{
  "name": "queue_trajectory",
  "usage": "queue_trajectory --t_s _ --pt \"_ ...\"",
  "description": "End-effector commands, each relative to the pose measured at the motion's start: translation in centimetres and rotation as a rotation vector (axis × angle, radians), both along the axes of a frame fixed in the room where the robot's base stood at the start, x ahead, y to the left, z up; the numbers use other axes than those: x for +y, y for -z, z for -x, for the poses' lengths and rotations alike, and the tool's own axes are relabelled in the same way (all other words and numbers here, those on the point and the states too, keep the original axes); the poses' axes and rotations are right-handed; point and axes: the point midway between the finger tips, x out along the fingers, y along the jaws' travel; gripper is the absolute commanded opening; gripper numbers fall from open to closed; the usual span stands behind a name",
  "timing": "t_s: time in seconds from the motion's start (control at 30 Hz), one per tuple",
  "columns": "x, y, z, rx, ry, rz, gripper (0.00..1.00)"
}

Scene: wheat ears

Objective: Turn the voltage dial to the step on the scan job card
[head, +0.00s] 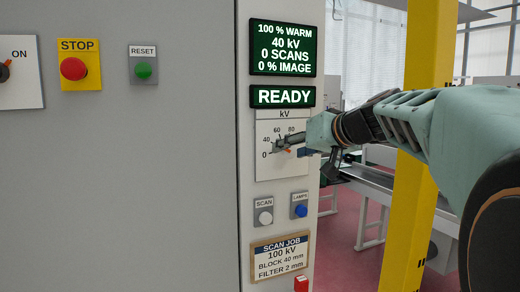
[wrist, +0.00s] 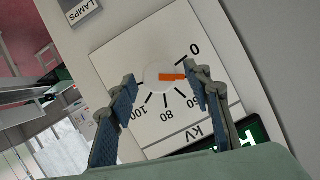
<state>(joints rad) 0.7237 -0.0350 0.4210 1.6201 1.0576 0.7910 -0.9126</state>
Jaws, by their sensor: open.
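The voltage dial (wrist: 158,75) is a pale round knob with an orange pointer on a white kV plate (wrist: 112,48). The pointer faces the right finger, between the 0 and 60 marks; that finger covers the scale there. The 60, 80 and 100 marks show. My gripper (wrist: 164,77) is open, its fingers on either side of the knob; I cannot tell whether they touch it. In the head view my gripper (head: 278,146) hides part of the kV plate (head: 284,170). The scan job card (head: 281,254) reads 100 kV, block 40 mm, filter 2 mm.
The dark green display (head: 283,47) reads 100 % warm, 40 kV, 0 scans, 0 % image; a sign below it (head: 283,97) reads READY. SCAN (head: 265,218) and LAMPS (head: 300,210) buttons sit below the dial. STOP (head: 74,68) and RESET (head: 144,70) are left. A yellow post (head: 412,180) stands right.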

Motion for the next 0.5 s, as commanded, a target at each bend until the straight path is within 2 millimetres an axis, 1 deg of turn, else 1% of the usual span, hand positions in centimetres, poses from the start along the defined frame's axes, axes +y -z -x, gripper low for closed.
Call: queue_trajectory --t_s 0.07,0.43,0.5 --pt "0.01 0.00 0.00 0.000 0.000 0.000 0.44" --pt "0.01 -0.01 0.00 0.000 0.000 0.000 0.04" --pt "0.00 -0.01 -0.01 0.000 0.000 -0.001 0.04"
